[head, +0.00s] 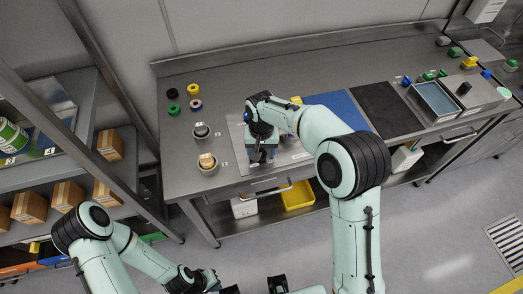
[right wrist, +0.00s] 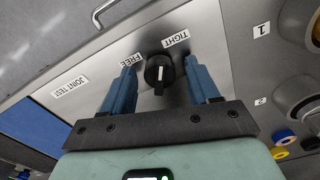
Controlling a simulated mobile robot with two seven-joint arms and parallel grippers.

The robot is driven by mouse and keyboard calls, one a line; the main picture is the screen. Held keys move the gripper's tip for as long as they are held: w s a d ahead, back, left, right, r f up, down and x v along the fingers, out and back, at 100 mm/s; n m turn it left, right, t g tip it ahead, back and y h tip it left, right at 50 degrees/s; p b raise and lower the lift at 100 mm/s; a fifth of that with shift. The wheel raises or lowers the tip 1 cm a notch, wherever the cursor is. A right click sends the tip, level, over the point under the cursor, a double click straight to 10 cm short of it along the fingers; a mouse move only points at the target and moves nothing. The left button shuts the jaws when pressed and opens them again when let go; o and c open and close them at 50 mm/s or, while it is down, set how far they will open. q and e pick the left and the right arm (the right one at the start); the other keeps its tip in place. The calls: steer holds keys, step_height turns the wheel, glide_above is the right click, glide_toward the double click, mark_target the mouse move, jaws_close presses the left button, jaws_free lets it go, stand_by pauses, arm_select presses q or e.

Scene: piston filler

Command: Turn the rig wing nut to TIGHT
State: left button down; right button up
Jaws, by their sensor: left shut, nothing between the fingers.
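The rig wing nut (right wrist: 159,73), a black knob with a white line, is on a grey metal panel (right wrist: 100,85) in the right wrist view. The FREE label (right wrist: 137,60) and the TIGHT label (right wrist: 175,40) are beside it. The white line runs nearly up and down in that picture and does not point at the TIGHT label. My right gripper (right wrist: 160,64) is open, its blue fingers on either side of the knob with visible gaps. In the head view my right gripper (head: 262,157) covers the knob. My left gripper (head: 211,281) is shut and empty, low in front of the bench.
Two cups (head: 201,131) (head: 207,162) stand left of the panel. Several coloured rings (head: 194,89) lie at the back left. A blue mat (head: 340,112), a black mat (head: 387,108) and a metal tray (head: 437,101) lie to the right. A shelf with boxes (head: 68,195) stands left.

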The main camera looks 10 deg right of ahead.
arm_select(q)
steer(key=shift+w+r+p, duration=0.65)
steer(key=shift+r+p, duration=0.15)
steer(key=shift+r, duration=0.2)
arm_select(e)
step_height(320, 180, up, 13)
steer(key=shift+r, duration=0.2)
